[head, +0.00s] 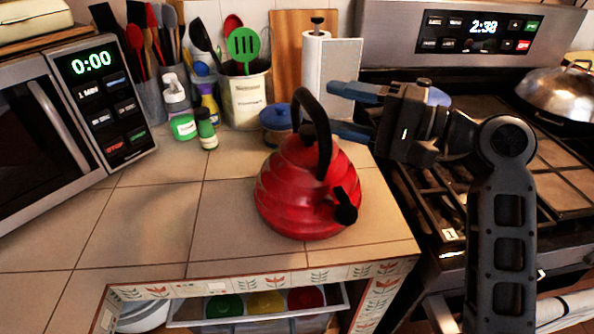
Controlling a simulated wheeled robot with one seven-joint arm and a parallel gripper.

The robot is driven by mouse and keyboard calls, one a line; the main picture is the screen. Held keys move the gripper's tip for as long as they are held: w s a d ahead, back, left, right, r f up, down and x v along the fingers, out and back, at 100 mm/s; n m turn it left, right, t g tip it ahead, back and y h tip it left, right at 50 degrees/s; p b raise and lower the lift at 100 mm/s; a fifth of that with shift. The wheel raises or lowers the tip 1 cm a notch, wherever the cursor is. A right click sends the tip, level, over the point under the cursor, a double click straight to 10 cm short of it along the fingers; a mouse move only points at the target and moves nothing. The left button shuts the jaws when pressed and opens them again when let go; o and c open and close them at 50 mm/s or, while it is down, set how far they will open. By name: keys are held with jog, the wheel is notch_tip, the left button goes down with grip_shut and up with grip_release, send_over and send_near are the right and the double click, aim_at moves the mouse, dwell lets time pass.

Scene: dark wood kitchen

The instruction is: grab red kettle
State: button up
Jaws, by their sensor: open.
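A red kettle (290,196) with a black arched handle (318,125) stands upright on the tiled counter, near the counter's right front corner. Its black-tipped spout points to the front right. My gripper (332,108) is at the upper right of the kettle, with two blue fingers spread apart and pointing left. The fingers are open and nothing shows between them. Their tips appear close to the kettle's handle in the picture; I cannot tell whether they touch it.
A microwave (60,130) stands at left. Behind the kettle are a blue pot (276,122), a paper towel roll (314,65), a utensil crock (246,98) and small bottles (206,130). The stove (450,190) is at right. The counter left of the kettle is clear.

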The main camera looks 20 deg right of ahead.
aim_at(312, 98)
jog(key=p+x, duration=0.1)
jog(key=x, duration=0.4)
jog(key=shift+w+a+f, duration=0.1)
jog(key=shift+w+f, duration=0.05)
grip_shut()
dwell(0.4)
jog(key=shift+f, duration=0.1)
dwell(0.7)
